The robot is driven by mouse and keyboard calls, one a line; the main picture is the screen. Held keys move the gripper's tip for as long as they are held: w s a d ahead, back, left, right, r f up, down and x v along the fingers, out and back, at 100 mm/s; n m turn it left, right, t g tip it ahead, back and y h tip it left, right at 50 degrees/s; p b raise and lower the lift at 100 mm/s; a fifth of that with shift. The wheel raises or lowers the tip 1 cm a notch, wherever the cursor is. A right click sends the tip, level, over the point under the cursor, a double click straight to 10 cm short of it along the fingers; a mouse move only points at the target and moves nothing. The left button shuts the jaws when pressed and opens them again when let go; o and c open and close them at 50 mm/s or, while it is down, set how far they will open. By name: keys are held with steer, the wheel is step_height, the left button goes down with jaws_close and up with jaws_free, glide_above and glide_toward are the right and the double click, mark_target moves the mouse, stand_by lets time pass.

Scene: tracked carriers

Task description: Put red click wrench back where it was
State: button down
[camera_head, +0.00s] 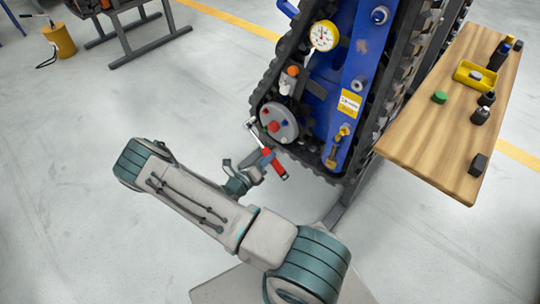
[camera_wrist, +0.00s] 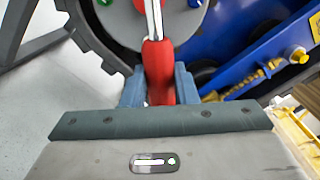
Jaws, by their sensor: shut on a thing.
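The red click wrench (camera_head: 279,169) has a red handle and a silver shaft and head. My gripper (camera_head: 262,164) is shut on it. In the wrist view the red handle (camera_wrist: 158,62) stands between the two blue-grey fingers of my gripper (camera_wrist: 159,88), with the shaft pointing up the picture. In the head view the wrench slants up and left, and its head is at the left edge of the grey wheel disc (camera_head: 286,112) of the blue tracked carrier (camera_head: 372,50). I cannot tell whether the head touches the disc.
A wooden table (camera_head: 425,150) stands right of the carrier, with a yellow tray (camera_head: 461,80), a green cap (camera_head: 440,97) and several dark items. Its near left part is bare. Black track surrounds the wheel. Open floor lies left; a yellow can (camera_head: 62,42) stands far left.

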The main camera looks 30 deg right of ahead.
steer(key=shift+v, duration=0.95)
steer(key=shift+r, duration=0.1)
